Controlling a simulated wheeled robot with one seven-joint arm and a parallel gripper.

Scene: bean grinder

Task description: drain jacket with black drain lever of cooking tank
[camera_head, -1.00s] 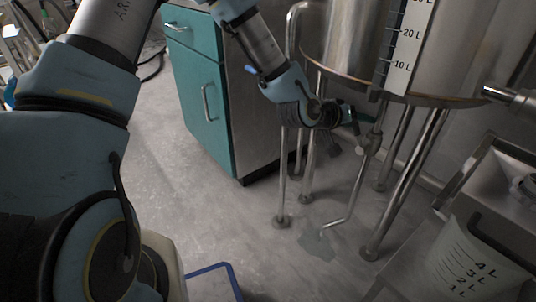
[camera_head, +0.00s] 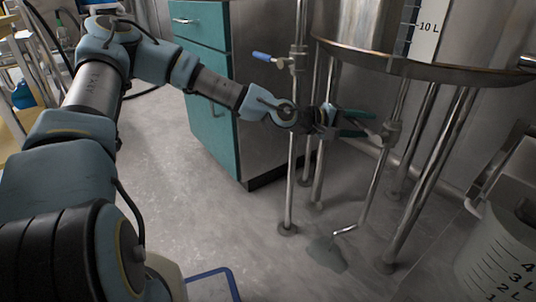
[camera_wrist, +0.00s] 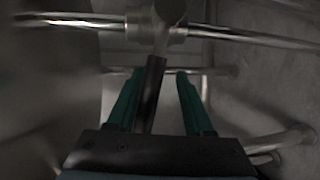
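The steel cooking tank (camera_head: 455,72) stands at upper right on thin legs. Below it, a drain pipe (camera_head: 374,185) with a valve (camera_head: 391,131) runs down to a bent outlet near the floor. My gripper (camera_head: 372,124) is level with this valve, to its left, its green fingers spread. In the wrist view the black drain lever (camera_wrist: 151,92) extends from the valve body (camera_wrist: 170,12) into the space between the fingers of my gripper (camera_wrist: 160,74). A gap shows on the lever's right; contact on the left is unclear. The lever's near end is hidden behind the gripper body.
A blue-handled valve (camera_head: 263,56) sits on an upright pipe left of the tank. A teal-fronted cabinet (camera_head: 211,110) stands behind my arm. A wet patch (camera_head: 328,254) lies under the outlet. A measuring bucket (camera_head: 505,262) stands at lower right.

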